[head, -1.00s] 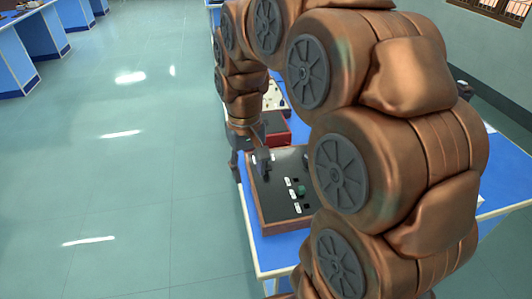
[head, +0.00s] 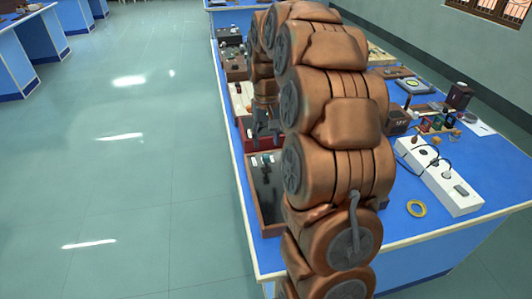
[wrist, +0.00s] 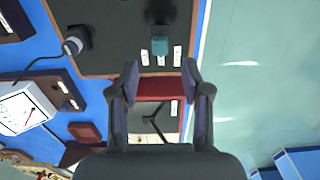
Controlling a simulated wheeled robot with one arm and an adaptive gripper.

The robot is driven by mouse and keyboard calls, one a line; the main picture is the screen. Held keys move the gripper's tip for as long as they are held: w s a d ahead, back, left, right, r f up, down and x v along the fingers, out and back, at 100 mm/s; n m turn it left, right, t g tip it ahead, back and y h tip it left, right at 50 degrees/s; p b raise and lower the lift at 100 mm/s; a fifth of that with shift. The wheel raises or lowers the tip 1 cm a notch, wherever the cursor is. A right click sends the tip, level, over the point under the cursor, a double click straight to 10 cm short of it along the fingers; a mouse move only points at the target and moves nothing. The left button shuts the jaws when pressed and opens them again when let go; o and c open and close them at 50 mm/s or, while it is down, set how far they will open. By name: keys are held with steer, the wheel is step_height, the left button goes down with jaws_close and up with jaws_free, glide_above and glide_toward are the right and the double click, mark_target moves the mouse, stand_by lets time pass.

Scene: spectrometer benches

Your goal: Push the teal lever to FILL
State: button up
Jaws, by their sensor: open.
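The teal lever (wrist: 160,44) stands on a dark panel, at the top middle of the wrist view. White labels (wrist: 161,60) lie around it; their print is too small to read. The dark panel (wrist: 110,45) is the top of a wooden-sided box, which also shows in the head view (head: 265,195), partly hidden by my arm. My gripper (wrist: 160,76) is open and empty. In the wrist view the lever appears just beyond the gap between the fingertips, apart from them.
A red box (wrist: 156,88) sits next to the panel box, seen between my fingers. A dark block (wrist: 160,12) stands on the panel near the lever. Floor to the left is clear.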

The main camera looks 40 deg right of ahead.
mark_target(266, 156)
steer(key=shift+f+p, duration=0.6)
steer(key=shift+f, duration=2.4)
steer(key=shift+c, duration=0.3)
jaws_close()
